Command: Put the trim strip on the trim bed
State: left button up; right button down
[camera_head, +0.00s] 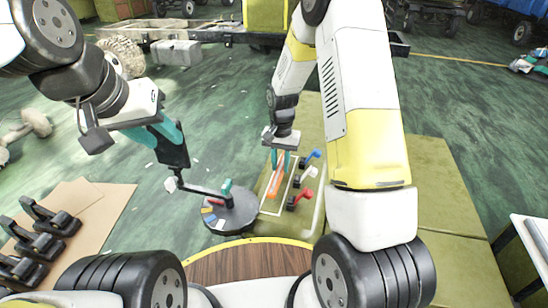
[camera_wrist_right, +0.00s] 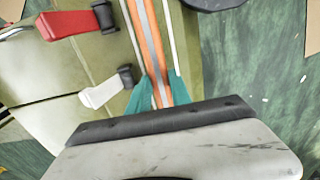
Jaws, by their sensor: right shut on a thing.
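The trim strip (camera_head: 274,186) is orange with a grey stripe down its middle. It also shows in the right wrist view (camera_wrist_right: 150,40), running between two white edges. My right gripper (camera_head: 281,160) is shut on it, with teal fingertips (camera_wrist_right: 157,92) on either side of the strip. The strip is over the white-edged trim bed (camera_head: 270,213) on the green bench; I cannot tell whether it touches the bed. My left gripper (camera_head: 168,133) has teal fingers beside a dark part, left of the bed; its grip is unclear.
Blue (camera_head: 311,155), white (camera_head: 306,174) and red (camera_head: 301,197) clamps line the bed's right side. A round dark disc (camera_head: 232,222) with coloured patches stands left of the bed. Several black fixtures (camera_head: 38,240) lie on a brown board at the lower left.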

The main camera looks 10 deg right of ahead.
jog(key=shift+f, duration=1.8)
jog(key=shift+f, duration=0.1)
jog(key=c, duration=1.2)
grip_release()
jog(key=shift+o, duration=0.2)
notch_tip(320, 180, up, 12)
jog(key=shift+f, duration=0.1)
notch_tip(320, 180, up, 9)
jog(key=n+t, duration=0.1)
send_over(281, 167)
jog(key=s, duration=0.4)
jog(key=s+d+r+n+t+y, duration=0.1)
jog(key=s+d+r+t, duration=0.1)
jog(key=s+r, duration=0.55)
jog(key=s+r+n+t+y, duration=0.1)
jog(key=s+r+n+t, duration=0.2)
jog(key=s, duration=0.9)
jog(key=shift+v, duration=1.15)
